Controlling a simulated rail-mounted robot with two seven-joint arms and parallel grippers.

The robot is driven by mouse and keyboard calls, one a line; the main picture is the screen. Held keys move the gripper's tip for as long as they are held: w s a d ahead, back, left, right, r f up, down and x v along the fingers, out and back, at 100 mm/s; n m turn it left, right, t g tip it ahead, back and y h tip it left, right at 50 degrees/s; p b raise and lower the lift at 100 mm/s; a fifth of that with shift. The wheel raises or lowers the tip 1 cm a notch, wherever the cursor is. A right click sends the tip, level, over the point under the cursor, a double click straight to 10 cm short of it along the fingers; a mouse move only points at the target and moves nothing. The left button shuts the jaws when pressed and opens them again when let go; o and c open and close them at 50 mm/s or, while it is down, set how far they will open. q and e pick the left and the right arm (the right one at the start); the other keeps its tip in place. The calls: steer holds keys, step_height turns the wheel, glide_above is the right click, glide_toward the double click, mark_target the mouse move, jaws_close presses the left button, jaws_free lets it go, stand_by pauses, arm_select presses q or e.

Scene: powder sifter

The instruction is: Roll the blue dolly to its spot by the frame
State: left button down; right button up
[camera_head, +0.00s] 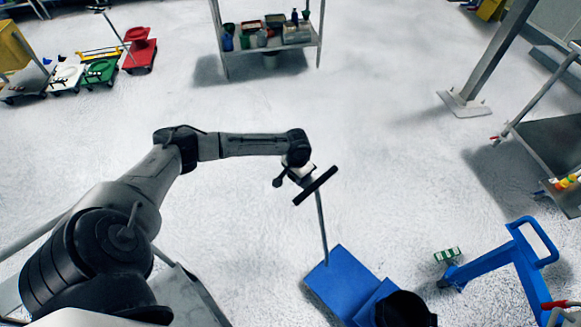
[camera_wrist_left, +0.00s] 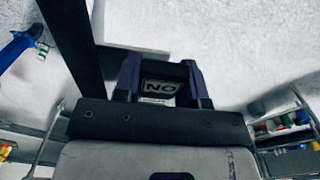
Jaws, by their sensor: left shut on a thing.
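The blue dolly (camera_head: 339,278) is a flat blue platform on the floor at the bottom middle of the head view. A thin grey pole rises from it to a black crossbar (camera_head: 322,182), tilted in the picture. My left gripper (camera_head: 303,178) is at that crossbar, shut on the dolly's handle. My right gripper is not in view.
A dark round shape (camera_head: 405,310) covers the dolly's near right part. A small green and white block (camera_head: 447,254) lies by the blue frame. A shelf (camera_head: 270,43) stands at the back, coloured dollies (camera_head: 100,70) at the far left, and a grey post (camera_head: 485,60) at right. The middle floor is clear.

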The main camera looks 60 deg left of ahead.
mark_target(310, 187)
arm_select(q)
steer(key=d+p, duration=0.2)
steer(key=d, duration=0.1)
steer(key=w+d+p, duration=0.1)
steer(key=d, duration=0.2)
steer(key=shift+w+d+r+p, duration=0.15)
steer(key=shift+w+d+p, duration=0.05)
steer(key=shift+p, duration=0.2)
steer(key=d, duration=0.1)
steer(key=d+p, duration=0.1)
steer(key=d, duration=0.1)
steer(key=shift+w+d+p, duration=0.1)
steer(key=shift+w+p, duration=0.2)
steer(key=shift+w, duration=0.05)
steer(key=shift+w+d+p, duration=0.15)
steer(key=shift+d+p, duration=0.05)
steer(key=shift+d, duration=0.45)
steer(key=shift+w+d+p, duration=0.15)
steer(key=shift+d+p, duration=0.05)
steer(key=shift+d, duration=0.4)
